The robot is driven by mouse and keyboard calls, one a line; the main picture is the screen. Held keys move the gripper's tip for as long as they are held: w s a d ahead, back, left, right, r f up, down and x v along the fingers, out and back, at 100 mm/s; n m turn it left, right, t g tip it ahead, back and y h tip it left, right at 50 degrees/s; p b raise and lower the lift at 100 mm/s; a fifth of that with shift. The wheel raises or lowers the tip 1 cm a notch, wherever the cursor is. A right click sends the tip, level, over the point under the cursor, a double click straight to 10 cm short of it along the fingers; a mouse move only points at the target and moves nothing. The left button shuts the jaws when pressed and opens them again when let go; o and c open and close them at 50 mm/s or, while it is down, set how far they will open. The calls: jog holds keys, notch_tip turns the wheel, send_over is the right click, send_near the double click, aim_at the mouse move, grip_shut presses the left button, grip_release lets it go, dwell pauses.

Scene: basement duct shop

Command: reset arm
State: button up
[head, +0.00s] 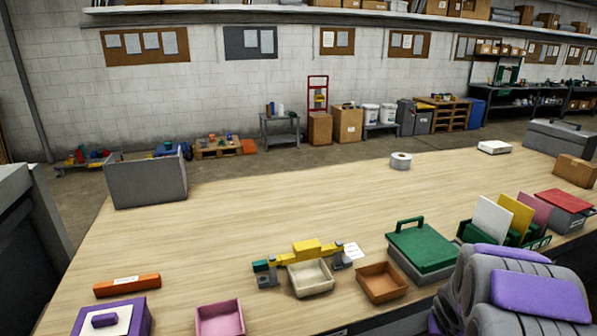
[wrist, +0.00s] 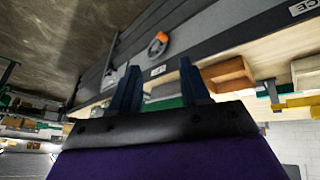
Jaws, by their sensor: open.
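My gripper (wrist: 159,66) shows in the wrist view as two dark blue fingers, spread apart with nothing between them. The wrist picture is upside down, with the bench front and its small labels behind the fingers. In the head view my folded grey and purple arm fills the lower right corner, beside the bench's near edge. The fingers cannot be made out there. The wooden bench (head: 270,215) stretches across the head view.
Near the arm stand a green-lidded box (head: 421,247), a brown tray (head: 382,283) and a rack holding coloured panels (head: 515,218). A cream tray (head: 311,278), pink tray (head: 220,318) and purple box (head: 125,318) lie further left. The bench's middle is clear.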

jog(key=s+a+r+n+g+y, duration=0.1)
jog(key=s+a+r, duration=0.3)
jog(key=s+a, duration=0.4)
jog(key=s+a+r+n+g+y, duration=0.1)
jog(key=s+a+r+g, duration=0.2)
jog(key=s, duration=1.1)
jog(key=s+a+r+n+g+y, duration=0.1)
jog(key=s+a+r+g, duration=0.1)
jog(key=s+a+r, duration=0.5)
jog(key=s+a, duration=0.4)
jog(key=a, duration=0.1)
jog(key=shift+s+a+y, duration=0.3)
jog(key=shift+s+a, duration=0.05)
jog(key=shift+a, duration=0.05)
